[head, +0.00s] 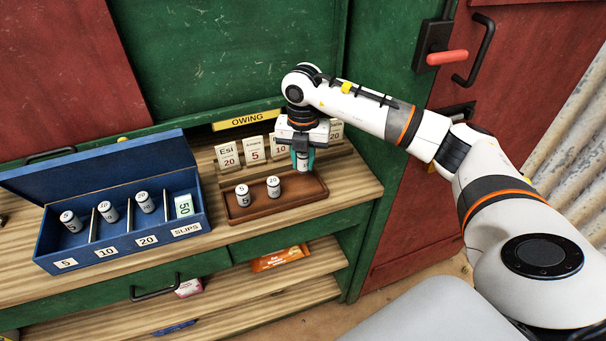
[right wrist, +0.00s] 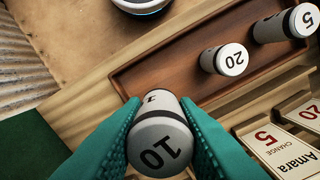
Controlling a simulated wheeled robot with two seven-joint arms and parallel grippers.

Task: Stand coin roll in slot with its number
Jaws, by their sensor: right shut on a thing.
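My right gripper (head: 302,160) is shut on a white coin roll with dark bands (right wrist: 160,142), whose end reads 10. It holds the roll at the tray's back right end; the gap below is unclear. The brown tray (head: 285,208) also holds an upright 5 roll (head: 243,196) and a 20 roll (head: 273,187). The open blue box (head: 120,250) at the left has slots labelled 5 (head: 66,263), 10 (head: 106,253), 20 (head: 146,241) and SLIPS. One roll stands in each numbered slot. My left gripper is not in view.
Name cards (head: 228,156) stand behind the tray under an OWING sign (head: 248,119). A green 50 slip (head: 183,206) stands in the box's right slot. The box's raised lid (head: 95,168) is at its back. Bare counter (head: 215,235) lies between box and tray.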

